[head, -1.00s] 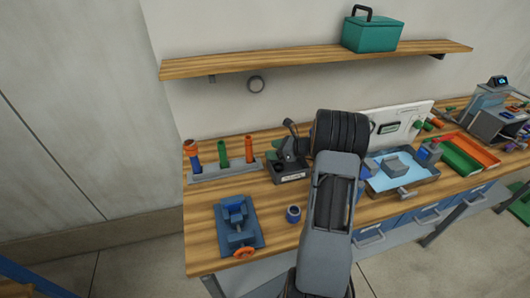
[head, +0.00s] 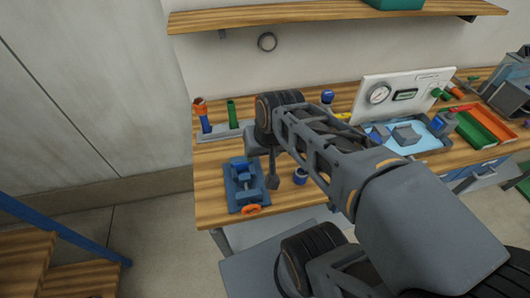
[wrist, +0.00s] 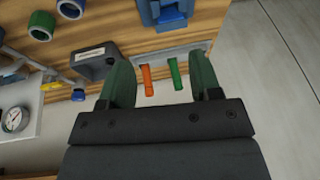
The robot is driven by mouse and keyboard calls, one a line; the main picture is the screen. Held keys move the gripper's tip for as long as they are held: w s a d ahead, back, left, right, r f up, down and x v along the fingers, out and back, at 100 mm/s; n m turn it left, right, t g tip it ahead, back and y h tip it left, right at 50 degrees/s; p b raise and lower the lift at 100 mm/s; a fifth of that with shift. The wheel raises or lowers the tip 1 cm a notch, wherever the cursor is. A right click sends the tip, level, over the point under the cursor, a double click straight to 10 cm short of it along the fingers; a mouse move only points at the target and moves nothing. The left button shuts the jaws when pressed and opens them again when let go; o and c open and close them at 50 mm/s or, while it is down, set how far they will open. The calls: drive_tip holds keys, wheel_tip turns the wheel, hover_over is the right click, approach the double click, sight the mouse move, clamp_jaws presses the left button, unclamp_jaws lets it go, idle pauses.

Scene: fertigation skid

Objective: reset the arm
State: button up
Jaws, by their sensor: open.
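My gripper (wrist: 160,78) is open and empty in the wrist view, its two green fingers spread apart. An orange tube (wrist: 147,80) and a green tube (wrist: 175,73) show in the gap between the fingers, beyond them. In the head view my arm reaches from the lower right up and left over the workbench (head: 215,205). Its wrist end is above the bench near the blue vise (head: 243,185). The fingers are hard to make out there. The arm hides part of the bench behind it.
The tube rack (head: 218,138) stands at the back left. The gauge panel (head: 405,92), a blue tray (head: 435,148) and an orange bin (head: 487,122) are to the right. A labelled dark box (wrist: 97,60) is beside one finger. A shelf (head: 330,16) runs above.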

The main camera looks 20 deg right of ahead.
drive_tip(key=shift+s+d+r+n+t+h, duration=0.15)
drive_tip(key=shift+s+n+t+h, duration=0.2)
drive_tip(key=shift+s+n, duration=0.45)
drive_tip(key=shift+w, duration=0.15)
idle(0.7)
